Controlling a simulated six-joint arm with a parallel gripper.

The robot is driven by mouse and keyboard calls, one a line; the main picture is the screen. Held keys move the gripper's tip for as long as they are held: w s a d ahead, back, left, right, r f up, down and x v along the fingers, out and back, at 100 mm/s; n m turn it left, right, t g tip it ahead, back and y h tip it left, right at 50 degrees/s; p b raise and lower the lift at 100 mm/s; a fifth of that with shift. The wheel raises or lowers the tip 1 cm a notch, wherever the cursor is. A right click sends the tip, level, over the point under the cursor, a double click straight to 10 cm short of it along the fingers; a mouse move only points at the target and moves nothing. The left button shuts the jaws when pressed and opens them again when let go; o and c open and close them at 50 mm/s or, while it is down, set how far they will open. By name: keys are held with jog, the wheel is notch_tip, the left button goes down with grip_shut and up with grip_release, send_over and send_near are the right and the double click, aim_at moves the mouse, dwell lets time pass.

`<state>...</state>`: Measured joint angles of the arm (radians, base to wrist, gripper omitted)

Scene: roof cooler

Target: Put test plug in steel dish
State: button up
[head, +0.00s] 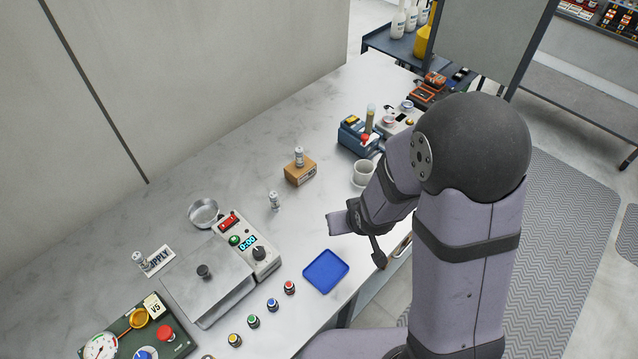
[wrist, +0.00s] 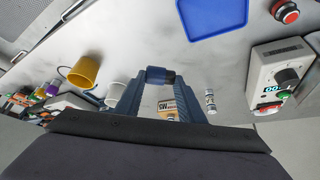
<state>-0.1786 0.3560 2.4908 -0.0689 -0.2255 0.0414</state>
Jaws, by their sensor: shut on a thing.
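My gripper (wrist: 159,77) is shut on a small dark cylinder with a blue band, which I take to be the test plug (wrist: 159,73). It lies crosswise between the fingertips, above the bench. The steel dish (head: 204,213) is a round, shallow metal dish on the bench at the left, behind the control box. It looks empty. My gripper is well to its right and apart from it. I cannot make out the dish in the wrist view.
A blue tray (head: 326,271) lies near the bench's front edge. A control box (head: 249,246) adjoins a metal plate. A vial (head: 274,201) stands between the dish and a cardboard box (head: 300,173). A white cup (head: 363,174) and yellow cup (wrist: 84,71) stand nearby. Several coloured knobs line the front.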

jog(key=w+a+r+n+y+p, duration=0.1)
jog(key=w+a+r+n+p, duration=0.1)
jog(key=w+a, duration=0.6)
jog(key=shift+w+a+r+n+p, duration=0.15)
jog(key=shift+w+r+n+p, duration=0.25)
jog(key=shift+p, duration=0.3)
jog(key=shift+r, duration=0.1)
jog(key=shift+m, duration=0.4)
notch_tip(320, 180, down, 6)
jog(key=b, duration=0.4)
jog(key=shift+r, duration=0.15)
jog(key=shift+f+b, duration=0.7)
jog(key=shift+f, duration=1.45)
